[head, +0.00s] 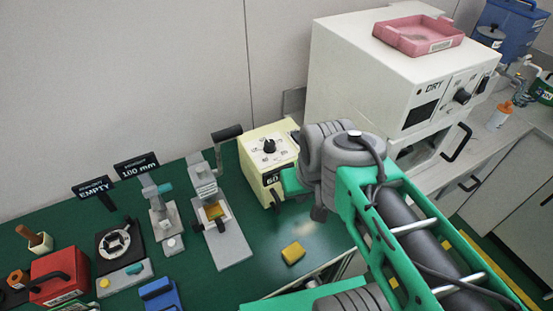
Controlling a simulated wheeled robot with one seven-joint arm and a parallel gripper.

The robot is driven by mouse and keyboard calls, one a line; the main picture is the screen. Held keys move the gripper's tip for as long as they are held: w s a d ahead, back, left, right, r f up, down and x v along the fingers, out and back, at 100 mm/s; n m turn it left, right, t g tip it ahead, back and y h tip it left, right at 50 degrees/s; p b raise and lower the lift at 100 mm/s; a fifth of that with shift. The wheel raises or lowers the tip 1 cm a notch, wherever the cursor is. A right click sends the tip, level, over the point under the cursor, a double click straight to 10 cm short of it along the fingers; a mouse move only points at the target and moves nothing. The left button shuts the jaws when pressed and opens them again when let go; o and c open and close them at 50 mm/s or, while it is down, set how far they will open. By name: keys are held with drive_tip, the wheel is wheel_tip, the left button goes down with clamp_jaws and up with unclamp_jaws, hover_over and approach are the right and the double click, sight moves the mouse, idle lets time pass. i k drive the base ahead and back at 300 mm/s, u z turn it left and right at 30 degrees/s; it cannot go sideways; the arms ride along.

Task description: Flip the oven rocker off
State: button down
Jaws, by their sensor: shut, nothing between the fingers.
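The white oven (365,82) stands at the back right, its front turned to the right and marked "DRY". Its front panel carries a dark window, a black round knob (462,96) and a small dark piece (483,85) that may be the rocker. It is too small to tell which way it is set. A black bar handle (457,142) sits lower on the front. My green and grey arm crosses the lower right and covers the oven's lower left corner. I cannot make out my gripper's fingers in this view.
A pink tray (402,42) lies on the oven. A cream box with a dial (262,137) stands left of my arm. The green bench holds stands, a yellow block (293,253) and a red box (62,277). A bottle (499,118) stands right of the oven.

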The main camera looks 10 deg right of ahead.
sight(295, 135)
drive_tip(key=z, duration=1.8)
drive_tip(key=k, duration=0.85)
drive_tip(key=u, duration=1.3)
